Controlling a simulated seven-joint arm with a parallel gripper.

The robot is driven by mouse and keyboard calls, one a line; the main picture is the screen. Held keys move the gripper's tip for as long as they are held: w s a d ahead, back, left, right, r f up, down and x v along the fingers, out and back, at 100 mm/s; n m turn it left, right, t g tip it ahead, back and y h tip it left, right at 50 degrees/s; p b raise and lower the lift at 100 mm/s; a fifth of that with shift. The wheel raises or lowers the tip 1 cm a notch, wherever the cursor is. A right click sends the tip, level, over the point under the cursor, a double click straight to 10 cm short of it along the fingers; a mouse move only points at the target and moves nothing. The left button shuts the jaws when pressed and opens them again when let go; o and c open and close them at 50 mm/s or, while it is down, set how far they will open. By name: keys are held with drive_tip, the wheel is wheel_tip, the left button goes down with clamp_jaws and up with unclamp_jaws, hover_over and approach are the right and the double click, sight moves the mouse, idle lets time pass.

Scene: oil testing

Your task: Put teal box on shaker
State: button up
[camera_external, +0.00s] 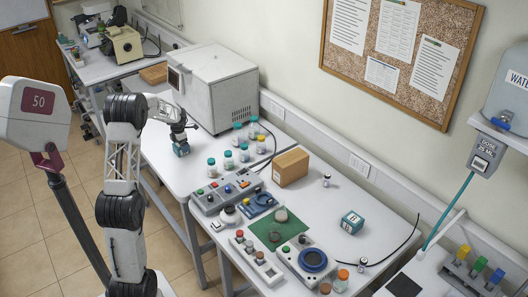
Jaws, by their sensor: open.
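One small teal box (181,149) with a pale label sits on the left part of the white table. My gripper (180,138) is open just above it, pointing down; whether the fingers straddle it is too small to tell. A second teal box (352,222) with a white label stands on the right part of the table, far from my gripper. A grey unit with a round blue ring (312,260) at the front of the table looks like the shaker, though I cannot be sure. A smaller blue-topped device (260,203) lies further back. Nothing rests on the blue ring.
A large grey oven-like box (213,85) stands right behind my gripper. Several teal-capped jars (228,160), a control panel (226,190), a cardboard box (291,167) and a green mat (279,230) fill the middle. Orange-capped jars (341,280) stand at the front edge.

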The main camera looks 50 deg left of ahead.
wheel_tip(320, 180, up, 10)
idle(0.5)
drive_tip(key=shift+d, duration=0.1)
idle(0.8)
drive_tip(key=s+d+r+m, duration=0.1)
drive_tip(key=d+r+m, duration=0.4)
drive_tip(key=d, duration=0.8)
drive_tip(key=d+r+m+t, duration=0.1)
drive_tip(key=d+r+m, duration=0.35)
drive_tip(key=d, duration=0.85)
drive_tip(key=s+d+r+m, duration=0.1)
drive_tip(key=d+r+m, duration=0.1)
drive_tip(key=d+m, duration=0.75)
drive_tip(key=s+d+m+t, duration=0.1)
drive_tip(key=s+d+m, duration=0.4)
drive_tip(key=d, duration=0.5)
drive_tip(key=s+d+m, duration=0.3)
drive_tip(key=s+d, duration=0.3)
drive_tip(key=d, duration=0.4)
drive_tip(key=s+d+f+m, duration=0.3)
drive_tip(key=s+d+m, duration=0.6)
drive_tip(key=s, duration=0.4)
drive_tip(key=shift+s+d+f+t, duration=0.25)
drive_tip(key=shift+d+t, duration=0.05)
drive_tip(key=shift+d, duration=0.05)
